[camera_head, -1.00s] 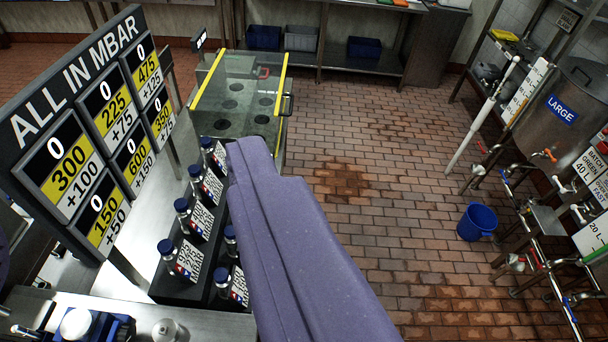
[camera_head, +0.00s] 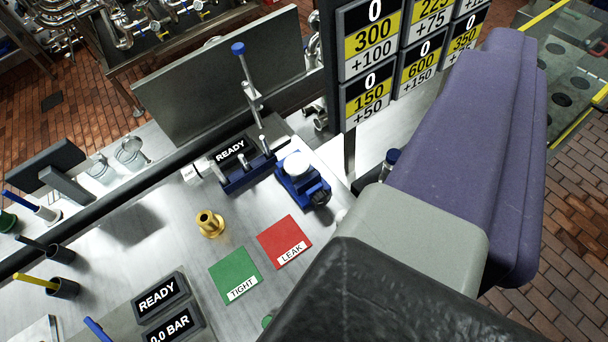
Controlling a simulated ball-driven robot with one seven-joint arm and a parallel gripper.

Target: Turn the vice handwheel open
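A blue vice-like fixture (camera_head: 306,193) stands on the steel bench, right of centre. A white round piece (camera_head: 297,165) sits on it, and a dark knob (camera_head: 320,198) at its right front may be the handwheel. I cannot tell whether it is open or closed. A second blue fixture (camera_head: 246,174) with upright silver posts stands just left of it. My arm, purple, grey and black, fills the right and lower right, with the blue fixture to its left. No gripper fingers show.
A brass fitting (camera_head: 209,223) stands on the bench near a green TIGHT pad (camera_head: 236,274) and a red LEAK pad (camera_head: 284,241). READY (camera_head: 160,296) and 0.0 BAR (camera_head: 174,325) displays are at the front. A pressure board (camera_head: 405,45) rises behind the fixture. Tall steel plate (camera_head: 220,75) stands behind.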

